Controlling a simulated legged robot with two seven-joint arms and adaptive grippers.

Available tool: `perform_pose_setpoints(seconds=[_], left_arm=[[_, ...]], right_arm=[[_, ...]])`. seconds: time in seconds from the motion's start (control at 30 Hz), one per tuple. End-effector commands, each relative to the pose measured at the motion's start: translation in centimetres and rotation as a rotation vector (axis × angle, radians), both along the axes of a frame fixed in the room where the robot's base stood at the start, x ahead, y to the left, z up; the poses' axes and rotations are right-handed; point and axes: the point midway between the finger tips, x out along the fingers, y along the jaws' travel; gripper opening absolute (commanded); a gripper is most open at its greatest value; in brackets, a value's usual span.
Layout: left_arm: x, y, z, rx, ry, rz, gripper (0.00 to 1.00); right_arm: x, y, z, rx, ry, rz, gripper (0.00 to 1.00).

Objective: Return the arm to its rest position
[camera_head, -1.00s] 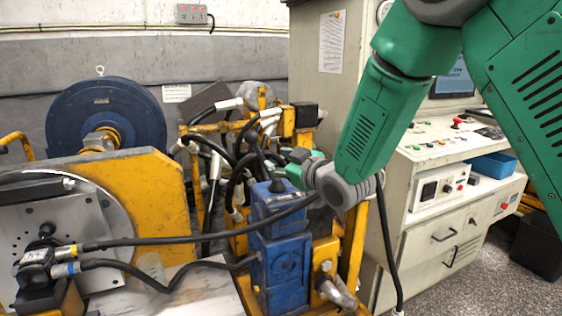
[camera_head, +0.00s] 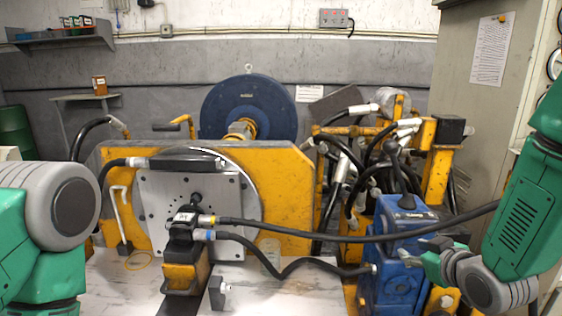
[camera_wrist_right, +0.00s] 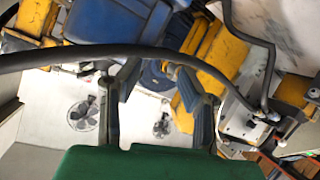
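My right arm comes in from the right in the head view, its green and grey links bent down. My right gripper (camera_head: 432,262) is by the upper part of a blue hydraulic block (camera_head: 392,270); whether it touches the block I cannot tell. In the right wrist view the two fingers (camera_wrist_right: 155,72) are spread apart with nothing held between them. A black hose (camera_wrist_right: 60,55) crosses the picture at their tips; contact is unclear. Part of my left arm shows at the left edge of the head view, but its gripper is out of the picture.
A yellow machine frame (camera_head: 285,190) with a grey plate (camera_head: 150,200) and a blue round motor (camera_head: 250,105) stands ahead. Black hoses run from a fitting (camera_head: 182,222) towards the right. A beige cabinet (camera_head: 470,75) stands at the right, close to my right arm.

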Motion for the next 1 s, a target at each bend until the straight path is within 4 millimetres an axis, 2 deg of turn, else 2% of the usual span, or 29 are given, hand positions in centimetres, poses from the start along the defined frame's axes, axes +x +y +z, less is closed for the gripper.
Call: perform_pose_setpoints(seconds=[0.03,0.1,0.17,0.2,0.27,0.3,0.37,0.4,0.5,0.6,0.7,0.8,1.0], left_arm=[[0.0,0.0,0.0,0.000,0.000,0.000,0.00],[0.0,0.0,0.0,0.000,0.000,0.000,0.00],[0.0,0.0,0.0,0.000,0.000,0.000,0.00],[0.0,0.0,0.0,0.000,0.000,0.000,0.00],[0.0,0.0,0.0,0.000,0.000,0.000,0.00],[0.0,0.0,0.0,0.000,0.000,0.000,0.00],[0.0,0.0,0.0,0.000,0.000,0.000,0.00],[0.0,0.0,0.0,0.000,0.000,0.000,0.00],[0.0,0.0,0.0,0.000,0.000,0.000,0.00],[0.0,0.0,0.0,0.000,0.000,0.000,0.00],[0.0,0.0,0.0,0.000,0.000,0.000,0.00],[0.0,0.0,0.0,0.000,0.000,0.000,0.00],[0.0,0.0,0.0,0.000,0.000,0.000,0.00]], right_arm=[[-2.3,0.3,-3.8,0.016,0.097,-0.017,0.33],[-5.5,0.6,-8.1,0.040,0.219,-0.046,0.33],[-8.5,0.9,-11.6,0.057,0.325,-0.071,0.33],[-10.8,1.1,-13.7,0.066,0.396,-0.091,0.33],[-14.3,1.3,-16.7,0.079,0.504,-0.120,0.33],[-16.9,1.5,-18.5,0.085,0.576,-0.142,0.33],[-20.7,1.7,-20.8,0.095,0.680,-0.173,0.33],[-23.2,1.8,-22.0,0.098,0.748,-0.195,0.33],[-28.9,2.1,-24.2,0.101,0.891,-0.245,0.33],[-33.1,2.2,-25.4,0.101,0.995,-0.283,0.33],[-35.5,2.3,-25.8,0.099,1.057,-0.305,0.33],[-36.4,2.3,-25.9,0.099,1.079,-0.315,0.33],[-36.4,2.3,-25.9,0.098,1.080,-0.317,0.33]])
